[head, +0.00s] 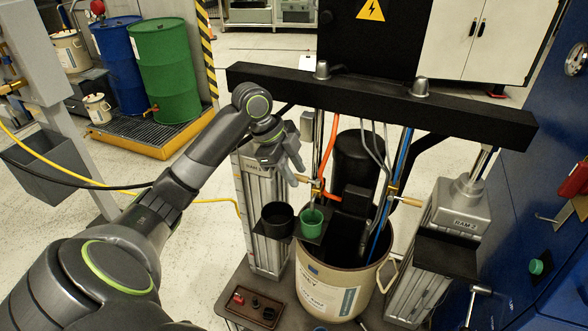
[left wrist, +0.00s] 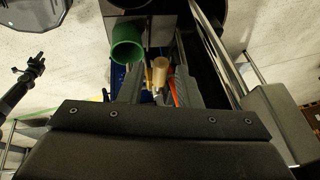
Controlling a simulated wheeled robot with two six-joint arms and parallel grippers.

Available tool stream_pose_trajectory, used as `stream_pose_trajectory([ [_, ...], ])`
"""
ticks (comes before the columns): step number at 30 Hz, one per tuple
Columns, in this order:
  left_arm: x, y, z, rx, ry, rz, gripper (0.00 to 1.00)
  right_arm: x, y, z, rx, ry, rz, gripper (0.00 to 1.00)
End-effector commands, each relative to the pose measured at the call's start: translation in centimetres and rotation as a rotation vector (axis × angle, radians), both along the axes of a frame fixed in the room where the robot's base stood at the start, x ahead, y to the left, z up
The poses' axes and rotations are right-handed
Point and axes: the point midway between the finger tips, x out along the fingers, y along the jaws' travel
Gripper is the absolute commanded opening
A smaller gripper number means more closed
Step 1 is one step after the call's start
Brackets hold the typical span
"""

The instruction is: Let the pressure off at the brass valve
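A brass valve (head: 316,186) with a tan handle sits on the upright pipe beside the orange hose, left of the black pump body. A similar brass fitting (head: 394,188) with a tan handle is on the right, by the blue hose. My left gripper (head: 298,172) is just left of and slightly above the left valve. In the left wrist view my left gripper (left wrist: 160,88) has its fingers apart, with the valve's tan handle (left wrist: 160,68) showing in the gap. I cannot tell whether the fingers touch it. My right gripper is not in view.
A green cup (head: 312,220) and a black cup (head: 277,218) stand on a small shelf close below my left gripper. A cream drum (head: 338,290) is beneath the pump. A black crossbeam (head: 380,100) spans above. A small brown tray (head: 254,308) lies in front.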

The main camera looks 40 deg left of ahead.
Motion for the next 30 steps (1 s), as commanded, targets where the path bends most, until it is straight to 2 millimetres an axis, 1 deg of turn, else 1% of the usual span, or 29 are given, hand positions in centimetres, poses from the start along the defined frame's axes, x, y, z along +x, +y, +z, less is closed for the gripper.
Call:
stream_pose_trajectory([
  [1, 0.0, 0.0, 0.0, 0.000, 0.000, 0.000, 0.24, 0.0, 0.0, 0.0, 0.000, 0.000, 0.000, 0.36],
  [6, 0.0, 0.0, 0.0, 0.000, 0.000, 0.000, 0.02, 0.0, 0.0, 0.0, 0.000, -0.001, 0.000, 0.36],
  [7, 0.0, 0.0, 0.0, 0.000, 0.000, 0.000, 0.00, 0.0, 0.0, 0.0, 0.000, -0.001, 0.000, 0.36],
  [13, -0.1, 0.0, 0.1, -0.001, 0.001, 0.007, 0.00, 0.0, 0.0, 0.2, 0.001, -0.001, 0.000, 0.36],
  [17, -0.2, -0.1, 0.2, 0.000, 0.000, 0.035, 0.00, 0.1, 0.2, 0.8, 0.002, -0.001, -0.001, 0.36],
  [23, -0.8, -0.4, 0.5, -0.001, 0.001, 0.138, 0.00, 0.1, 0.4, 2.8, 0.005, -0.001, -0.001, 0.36],
  [30, -1.9, -1.1, 0.8, -0.004, 0.002, 0.345, 0.00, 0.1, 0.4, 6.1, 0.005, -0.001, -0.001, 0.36],
])
